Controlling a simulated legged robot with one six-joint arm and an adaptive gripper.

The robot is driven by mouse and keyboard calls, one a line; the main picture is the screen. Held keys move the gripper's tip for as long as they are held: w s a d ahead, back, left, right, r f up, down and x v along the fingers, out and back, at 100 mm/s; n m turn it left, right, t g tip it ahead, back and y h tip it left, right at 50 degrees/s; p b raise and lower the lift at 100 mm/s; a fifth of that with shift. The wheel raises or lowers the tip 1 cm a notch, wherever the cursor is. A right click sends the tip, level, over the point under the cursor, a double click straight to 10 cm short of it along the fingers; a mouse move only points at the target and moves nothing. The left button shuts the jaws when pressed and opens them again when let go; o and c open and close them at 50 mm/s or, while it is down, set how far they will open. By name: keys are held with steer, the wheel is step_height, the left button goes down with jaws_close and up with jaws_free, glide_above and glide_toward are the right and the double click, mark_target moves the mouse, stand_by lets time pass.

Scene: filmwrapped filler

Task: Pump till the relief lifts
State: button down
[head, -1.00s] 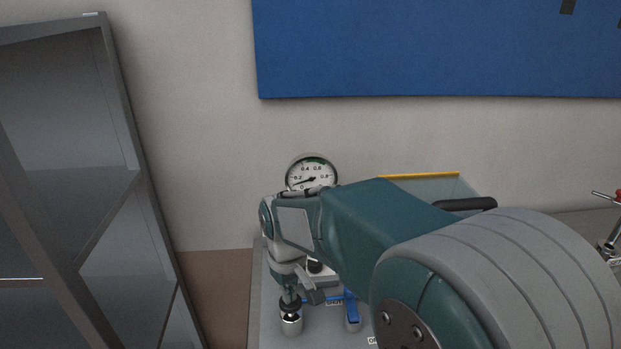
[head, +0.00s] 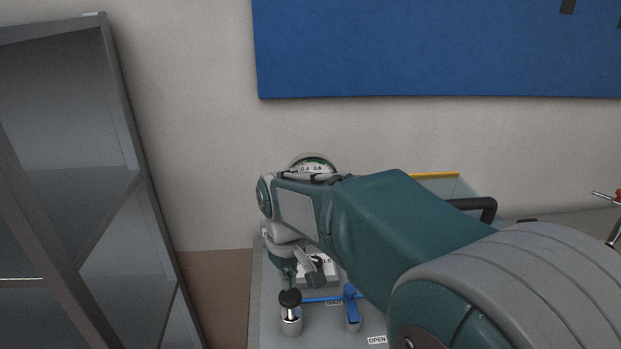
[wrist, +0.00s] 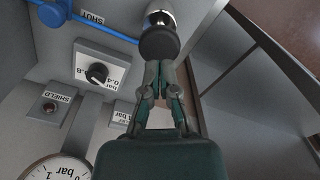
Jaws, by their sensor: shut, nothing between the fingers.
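The pump's black knob (head: 290,298) stands on a silver cylinder (head: 291,322) at the front of the grey panel, with a short gap of shaft showing. In the wrist view the knob (wrist: 159,43) lies just beyond my fingertips. My gripper (wrist: 160,68) is shut and empty, pointing down above the knob; whether it touches is unclear. In the head view my arm hides most of the gauge (head: 313,162), including its needle. The wrist view shows part of the gauge (wrist: 60,172). A blue valve lever (head: 350,298) stands right of the pump, near an "OPEN" label (head: 377,340).
A dial knob (wrist: 97,73) marked in bar and a "SHIELD" plate with a red button (wrist: 49,107) sit on the panel. A yellow-edged clear shield (head: 450,186) stands behind my arm. A grey shelf (head: 120,150) rises at left.

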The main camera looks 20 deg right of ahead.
mark_target(289, 295)
steer(key=shift+f, duration=0.1)
stand_by(1.6)
steer(key=shift+f, duration=2.5)
steer(key=shift+r, duration=2.6)
